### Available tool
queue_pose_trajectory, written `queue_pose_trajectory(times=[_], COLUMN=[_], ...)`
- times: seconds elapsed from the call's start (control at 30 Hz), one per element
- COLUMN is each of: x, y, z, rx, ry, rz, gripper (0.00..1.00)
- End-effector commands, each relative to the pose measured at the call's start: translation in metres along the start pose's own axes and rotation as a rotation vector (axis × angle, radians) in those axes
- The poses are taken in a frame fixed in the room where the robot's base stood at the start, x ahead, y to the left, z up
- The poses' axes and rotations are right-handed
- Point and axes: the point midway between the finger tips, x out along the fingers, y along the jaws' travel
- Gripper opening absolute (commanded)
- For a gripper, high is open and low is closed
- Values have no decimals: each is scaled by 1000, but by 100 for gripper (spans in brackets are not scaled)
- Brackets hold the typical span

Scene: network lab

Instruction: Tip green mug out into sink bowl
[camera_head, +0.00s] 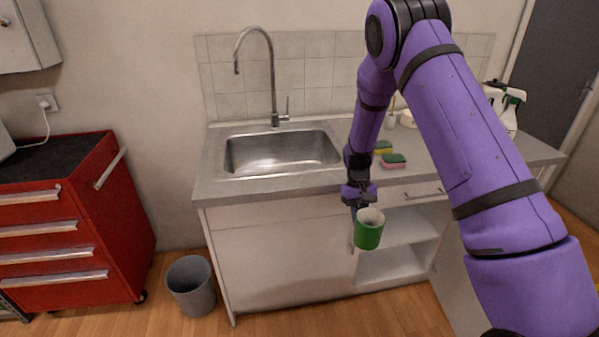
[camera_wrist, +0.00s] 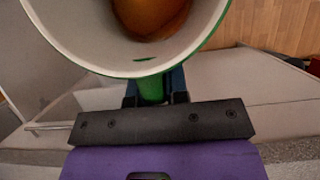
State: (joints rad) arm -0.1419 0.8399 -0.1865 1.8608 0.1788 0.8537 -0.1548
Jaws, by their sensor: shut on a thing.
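The green mug (camera_head: 369,230) hangs in front of the counter in the head view, roughly upright with its opening facing up. In the wrist view the mug (camera_wrist: 75,47) shows a pale inside with an orange-brown content at the bottom. My gripper (camera_head: 358,204) is shut on the mug's green handle, which also shows between the fingers (camera_wrist: 153,92) in the wrist view. The sink bowl (camera_head: 280,152) is set in the grey counter, behind and left of the mug, and looks empty.
A tall curved tap (camera_head: 272,75) stands behind the sink bowl. Two sponges (camera_head: 393,160) (camera_head: 383,147) lie on the counter (camera_head: 250,190) right of the bowl. A grey bin (camera_head: 190,288) is on the floor at left.

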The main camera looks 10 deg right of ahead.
Motion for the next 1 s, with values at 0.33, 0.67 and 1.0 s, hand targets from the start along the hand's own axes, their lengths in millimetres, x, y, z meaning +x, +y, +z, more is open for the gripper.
queue_pose_trajectory(times=[0.33, 0.67, 1.0], x=[-2, -13, -34], y=[-41, -104, -162], z=[-4, -11, -16], rx=[214, 633, 1245], ry=[0, 1, -1], rz=[-89, -263, -520], gripper=[0, 0, 0])
